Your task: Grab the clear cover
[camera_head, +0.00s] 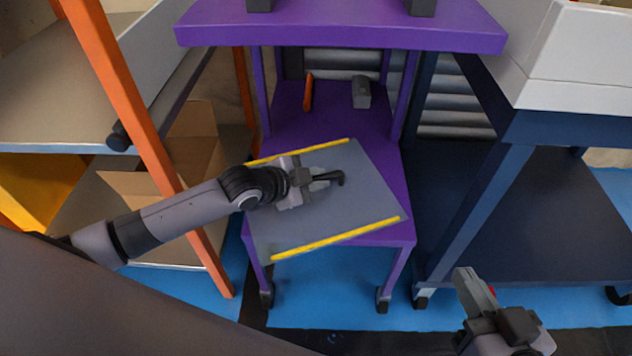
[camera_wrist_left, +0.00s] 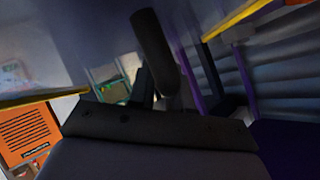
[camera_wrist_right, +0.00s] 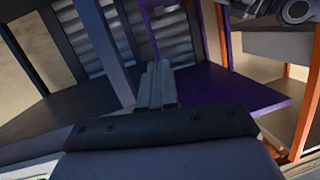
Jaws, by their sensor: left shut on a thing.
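The clear cover (camera_head: 350,212) is a greyish see-through sheet with yellow strips along two opposite edges and a black handle (camera_head: 335,178) near its middle. It is over the lower shelf of the purple cart, and its near left corner reaches past the shelf edge. My left gripper (camera_head: 318,180) is shut on the black handle, which also shows in the left wrist view (camera_wrist_left: 155,52). The fingertips are partly hidden by the gripper body. My right gripper (camera_head: 468,285) is away from the cover, at the lower right. Its fingers look close together in the right wrist view (camera_wrist_right: 157,88).
An orange-post rack (camera_head: 135,110) stands left, a dark blue cart (camera_head: 530,200) right.

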